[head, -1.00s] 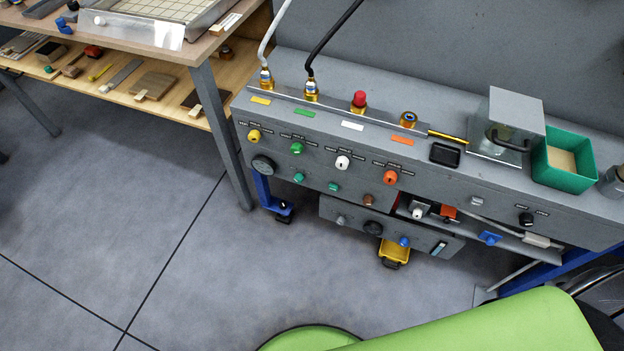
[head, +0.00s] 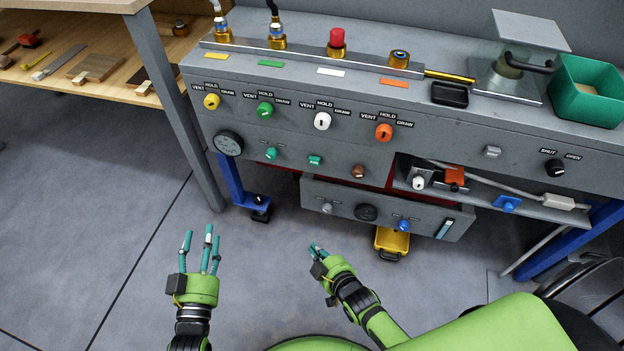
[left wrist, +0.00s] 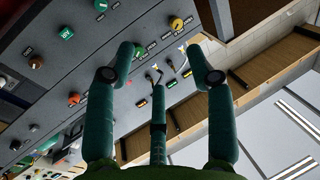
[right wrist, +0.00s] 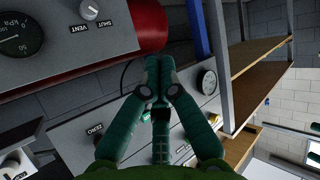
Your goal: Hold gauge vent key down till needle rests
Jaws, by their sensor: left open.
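The grey console carries a round dial gauge (head: 228,144) at its left end. Two small green keys (head: 271,153) (head: 315,160) and a brown one (head: 357,171) sit to its right. A lower box holds a dark gauge (head: 366,213), a grey knob (head: 327,208) and a blue knob (head: 403,225). In the right wrist view, ZERO and SHUT/VENT labels show; I cannot tell which control is the gauge vent key. My left gripper (head: 204,238) is open and empty, below the console. My right gripper (head: 316,248) is shut and empty, below the lower box, touching nothing visible.
Yellow, green, white and orange selector knobs (head: 211,101) line the upper panel. A wooden shelf table (head: 110,75) stands at the left. The floor below my left gripper is clear.

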